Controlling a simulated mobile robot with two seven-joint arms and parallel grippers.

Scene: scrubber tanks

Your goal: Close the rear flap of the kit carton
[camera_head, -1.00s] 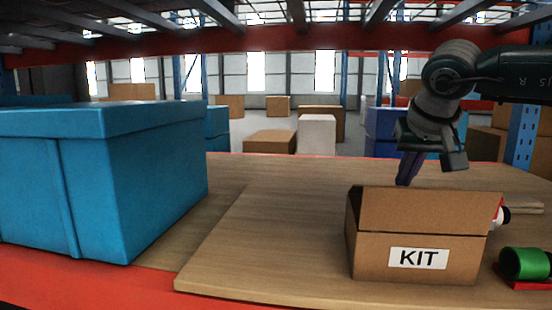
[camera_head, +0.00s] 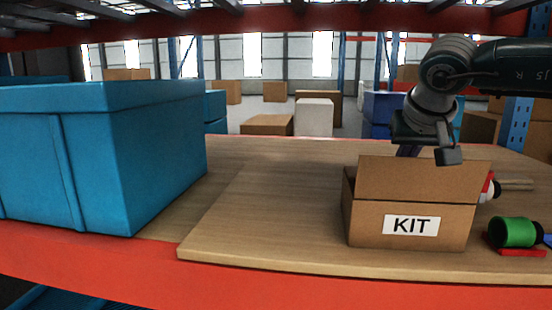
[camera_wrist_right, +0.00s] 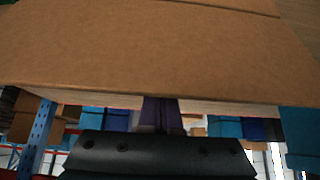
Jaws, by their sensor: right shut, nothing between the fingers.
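The kit carton (camera_head: 362,228) is a brown cardboard box with a white KIT label, at the right of the table in the head view. A cardboard panel (camera_head: 425,180) stands up above its labelled front and hides the inside and the rear flap. My right gripper (camera_head: 408,151) is just behind this panel, its fingers pointing down and their tips hidden. In the right wrist view, the shut, empty purple fingers (camera_wrist_right: 161,114) reach a wide cardboard surface (camera_wrist_right: 150,50) of the carton. I cannot tell whether they touch it. My left gripper is out of view.
A big blue lidded box (camera_head: 130,150) stands at the left. A green spool (camera_head: 515,232) on a red base and a red-and-white item with a handle (camera_head: 488,187) lie right of the carton. The wooden tabletop (camera_head: 270,200) between box and carton is clear.

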